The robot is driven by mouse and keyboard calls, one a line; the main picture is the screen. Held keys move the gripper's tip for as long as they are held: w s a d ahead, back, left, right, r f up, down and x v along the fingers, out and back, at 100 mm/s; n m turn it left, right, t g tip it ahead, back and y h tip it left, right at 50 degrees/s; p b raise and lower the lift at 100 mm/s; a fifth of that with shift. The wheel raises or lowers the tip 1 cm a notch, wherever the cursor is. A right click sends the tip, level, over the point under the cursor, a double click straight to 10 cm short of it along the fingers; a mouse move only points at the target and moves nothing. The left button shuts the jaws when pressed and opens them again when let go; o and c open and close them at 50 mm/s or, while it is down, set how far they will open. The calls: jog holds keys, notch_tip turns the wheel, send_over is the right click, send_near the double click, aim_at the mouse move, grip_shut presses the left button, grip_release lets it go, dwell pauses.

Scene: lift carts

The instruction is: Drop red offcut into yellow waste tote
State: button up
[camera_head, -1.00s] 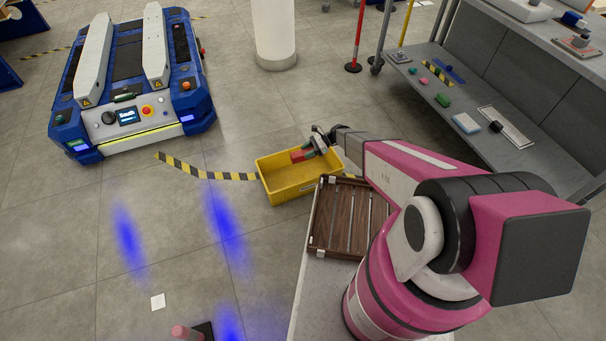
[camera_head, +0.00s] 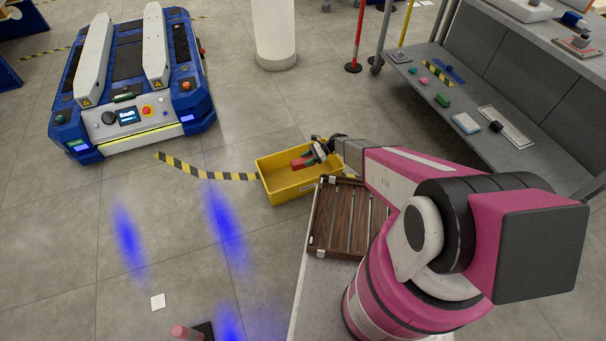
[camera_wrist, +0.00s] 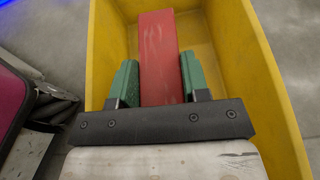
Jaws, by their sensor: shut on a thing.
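The red offcut (camera_wrist: 160,57) is a long red block. My gripper (camera_wrist: 160,82) is shut on it, with the green finger pads on either side of the block. In the head view the offcut (camera_head: 301,163) is held by my gripper (camera_head: 314,155) over the yellow waste tote (camera_head: 291,190). The tote is an open box on the floor. In the wrist view the tote's yellow walls (camera_wrist: 262,80) rise on both sides of the offcut. The gap between the offcut and the tote floor cannot be told.
A slatted brown rack (camera_head: 337,222) stands close to the tote's right. A grey shelf cart (camera_head: 450,85) stands at the upper right. A blue lift vehicle (camera_head: 132,80) is at the upper left. Striped tape (camera_head: 205,173) lies on the floor, which is open left of the tote.

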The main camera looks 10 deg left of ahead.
jog(key=o, duration=1)
jog(key=shift+o, duration=0.2)
jog(key=v, duration=1)
jog(key=shift+d, duration=0.4)
jog(key=shift+w+r, duration=0.1)
jog(key=shift+w, duration=0.05)
